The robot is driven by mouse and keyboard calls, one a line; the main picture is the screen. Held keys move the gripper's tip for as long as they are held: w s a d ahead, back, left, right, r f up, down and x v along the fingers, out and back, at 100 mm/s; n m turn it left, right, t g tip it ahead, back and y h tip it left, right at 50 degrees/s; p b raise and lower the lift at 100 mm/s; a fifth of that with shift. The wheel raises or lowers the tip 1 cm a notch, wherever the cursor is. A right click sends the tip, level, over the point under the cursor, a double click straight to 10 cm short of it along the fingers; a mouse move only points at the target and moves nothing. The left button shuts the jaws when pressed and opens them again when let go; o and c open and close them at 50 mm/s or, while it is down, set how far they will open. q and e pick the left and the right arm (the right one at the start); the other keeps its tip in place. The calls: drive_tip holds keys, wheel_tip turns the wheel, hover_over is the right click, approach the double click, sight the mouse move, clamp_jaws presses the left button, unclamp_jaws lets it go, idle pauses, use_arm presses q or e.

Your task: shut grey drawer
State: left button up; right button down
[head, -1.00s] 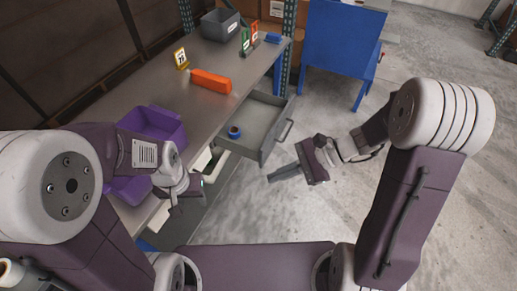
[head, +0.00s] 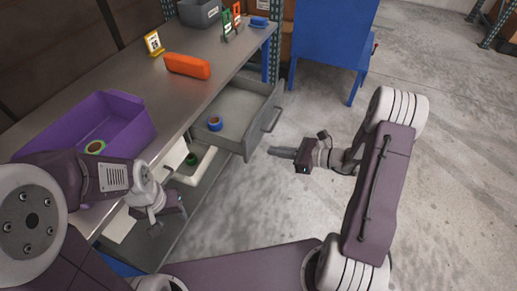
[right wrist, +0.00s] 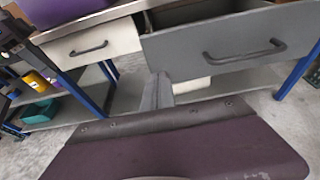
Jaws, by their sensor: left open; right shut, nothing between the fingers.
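The grey drawer (head: 236,115) stands pulled out from under the workbench, with a blue tape roll (head: 215,123) inside. Its front with a dark bar handle (head: 265,119) faces right in the head view. The drawer front (right wrist: 225,50) and handle (right wrist: 245,52) also show in the right wrist view. My right gripper (head: 272,151) is shut and empty, a little below and in front of the drawer front; I cannot tell if it touches. Its fingers (right wrist: 157,92) point at the drawer front's lower left. My left gripper (head: 170,218) is open and empty beside the bench, left of the drawer.
The workbench (head: 150,82) carries a purple bin (head: 133,112), an orange object (head: 187,66), a yellow sign (head: 154,44) and a grey bin (head: 200,12). A white drawer (right wrist: 97,43) is beside the grey one. A blue cabinet (head: 332,40) stands behind.

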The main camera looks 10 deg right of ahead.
sight(250, 145)
use_arm(q)
drive_tip(key=shift+f+b, duration=0.5)
drive_tip(key=shift+f, duration=0.15)
use_arm(e)
drive_tip(key=x, duration=0.4)
drive_tip(key=r+x, duration=0.1)
drive_tip(key=x, duration=0.1)
drive_tip(key=shift+w+a, duration=0.2)
drive_tip(key=shift+a, duration=0.1)
